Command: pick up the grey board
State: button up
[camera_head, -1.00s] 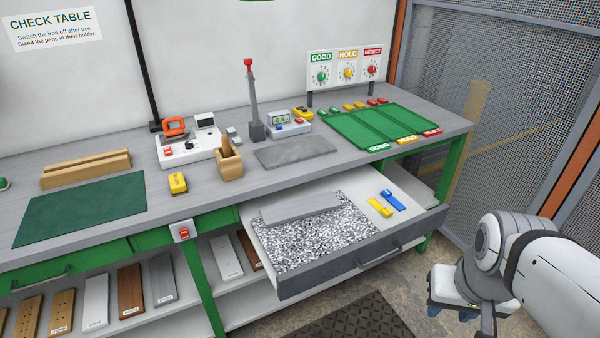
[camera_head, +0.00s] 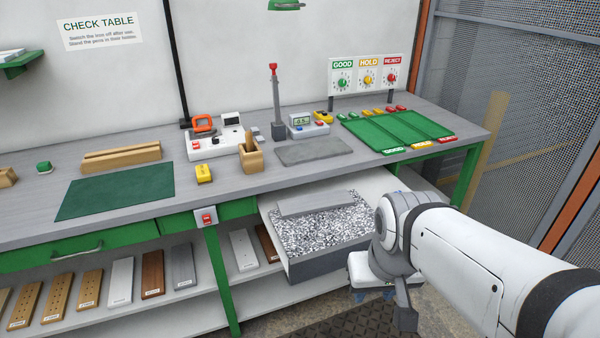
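Several grey pieces show. A plain grey board (camera_head: 315,203) lies on the speckled foam (camera_head: 322,230) in the open drawer. A darker grey slab (camera_head: 314,152) lies flat on the tabletop. Another grey board (camera_head: 183,267) with a label stands among several boards on the lower shelf at left. My gripper (camera_head: 373,296) hangs at the front right of the drawer, apart from all of these. Its blue fingertips look spread, with nothing seen between them. My arm hides the right part of the drawer.
The bench (camera_head: 225,180) holds a green mat (camera_head: 118,190), a wooden pen holder (camera_head: 250,156), a meter (camera_head: 307,126) and a green sorting tray (camera_head: 397,132). The open drawer's front (camera_head: 325,257) juts out over the floor. A mesh fence (camera_head: 510,60) stands at right.

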aim_at(314, 202)
jog(key=z, duration=0.05)
jog(key=i, duration=1)
jog(key=u, duration=0.05)
